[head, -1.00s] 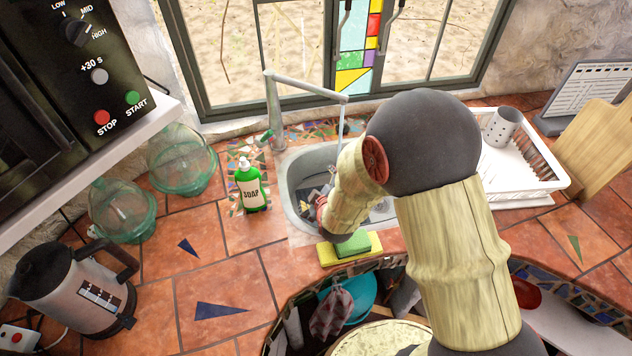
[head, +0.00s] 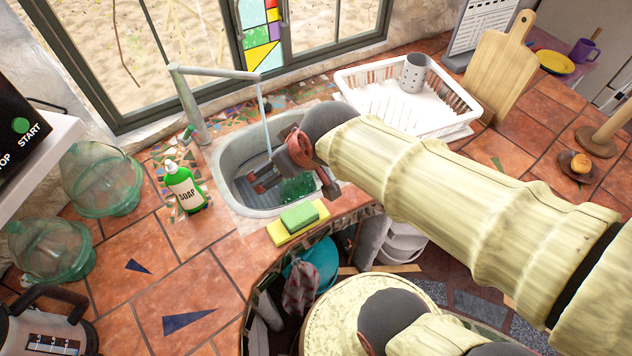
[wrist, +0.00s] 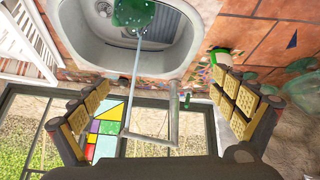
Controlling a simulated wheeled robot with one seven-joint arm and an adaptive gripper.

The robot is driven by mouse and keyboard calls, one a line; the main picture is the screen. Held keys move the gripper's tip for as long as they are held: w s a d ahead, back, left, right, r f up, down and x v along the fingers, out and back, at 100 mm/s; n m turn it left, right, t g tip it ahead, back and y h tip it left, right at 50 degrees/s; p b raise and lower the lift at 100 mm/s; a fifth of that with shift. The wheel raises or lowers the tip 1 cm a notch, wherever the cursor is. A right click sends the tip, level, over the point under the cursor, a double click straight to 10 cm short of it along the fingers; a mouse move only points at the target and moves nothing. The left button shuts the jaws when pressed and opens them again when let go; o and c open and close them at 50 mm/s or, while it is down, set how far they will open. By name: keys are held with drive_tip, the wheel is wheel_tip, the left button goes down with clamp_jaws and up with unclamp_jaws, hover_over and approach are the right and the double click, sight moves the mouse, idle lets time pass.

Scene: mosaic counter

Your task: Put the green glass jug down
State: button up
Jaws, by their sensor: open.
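A green, glassy object (head: 299,187) lies in the sink basin, partly hidden behind my gripper; it looks like the green glass jug, but its full shape is not visible. It also shows, cut off, at the top of the wrist view (wrist: 133,12), with the water stream running down to it. My gripper (head: 294,182) is open over the sink, and its spread fingers (wrist: 162,82) hold nothing in the wrist view. Two larger green glass vessels, one behind (head: 100,178) and one nearer (head: 45,252), stand on the counter at the left.
The tap (head: 190,105) is running beside my gripper. A soap bottle (head: 185,188) stands left of the sink (head: 232,150), sponges (head: 298,222) at its front edge. A white dish rack (head: 455,110) is at the right. Tiled counter (head: 185,275) at the left front is partly clear.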

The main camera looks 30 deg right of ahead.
drive_tip(key=s+d+r+m+g, duration=0.1)
drive_tip(key=s+d+r+m, duration=0.1)
drive_tip(key=s, duration=0.8)
drive_tip(key=shift+r+h, duration=0.3)
drive_tip(key=shift+r, duration=0.2)
